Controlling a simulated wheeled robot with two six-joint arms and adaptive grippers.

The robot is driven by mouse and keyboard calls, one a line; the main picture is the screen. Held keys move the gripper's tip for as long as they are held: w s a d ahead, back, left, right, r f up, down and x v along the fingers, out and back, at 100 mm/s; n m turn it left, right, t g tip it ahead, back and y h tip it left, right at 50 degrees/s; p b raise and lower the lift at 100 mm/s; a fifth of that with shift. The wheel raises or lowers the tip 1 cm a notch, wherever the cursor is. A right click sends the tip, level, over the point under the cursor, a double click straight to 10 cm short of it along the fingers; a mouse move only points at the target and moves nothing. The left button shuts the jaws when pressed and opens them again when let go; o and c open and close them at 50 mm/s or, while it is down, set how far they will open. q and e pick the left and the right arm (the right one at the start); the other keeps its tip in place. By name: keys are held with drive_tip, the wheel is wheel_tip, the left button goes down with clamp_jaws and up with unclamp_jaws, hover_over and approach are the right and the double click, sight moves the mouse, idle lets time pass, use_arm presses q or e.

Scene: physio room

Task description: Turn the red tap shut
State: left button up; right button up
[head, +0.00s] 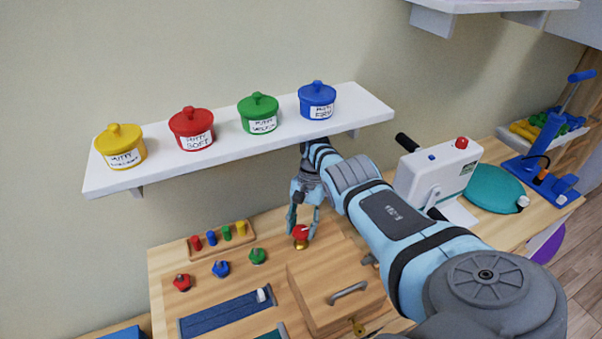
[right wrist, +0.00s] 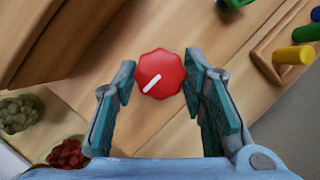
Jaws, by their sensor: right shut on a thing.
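The red tap (head: 301,232) is a scalloped red knob on a brass base, standing on the wooden bench below the shelf. In the right wrist view the knob (right wrist: 161,75) shows from above, with a white line slanting to the lower left. My right gripper (head: 303,217) reaches down over the tap from above. In the right wrist view its fingers (right wrist: 158,83) stand on either side of the knob and are shut on it. The brass base is hidden in that view. My left gripper is not in view.
Red (head: 182,282), blue (head: 221,268) and green (head: 258,256) knobs sit left of the tap. A peg board (head: 222,240) lies behind them. A wooden box with a grey handle (head: 349,291) stands in front. A shelf (head: 215,152) with putty pots hangs above.

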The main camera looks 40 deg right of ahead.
drive_tip(key=m+p, duration=0.1)
drive_tip(key=p, duration=0.1)
drive_tip(key=m+t+p, duration=0.1)
drive_tip(key=m, duration=0.1)
drive_tip(key=shift+s+r+p, duration=0.15)
drive_tip(key=shift+r+p, duration=0.15)
drive_tip(key=shift+p, duration=0.05)
drive_tip(key=shift+f+m+t+p, duration=0.2)
drive_tip(key=shift+m+t+p, duration=0.5)
drive_tip(key=shift+m+p, duration=0.6)
drive_tip(key=shift+d, duration=0.1)
drive_tip(key=o, duration=1.2)
drive_tip(key=shift+c, duration=0.2)
drive_tip(key=shift+f, duration=0.1)
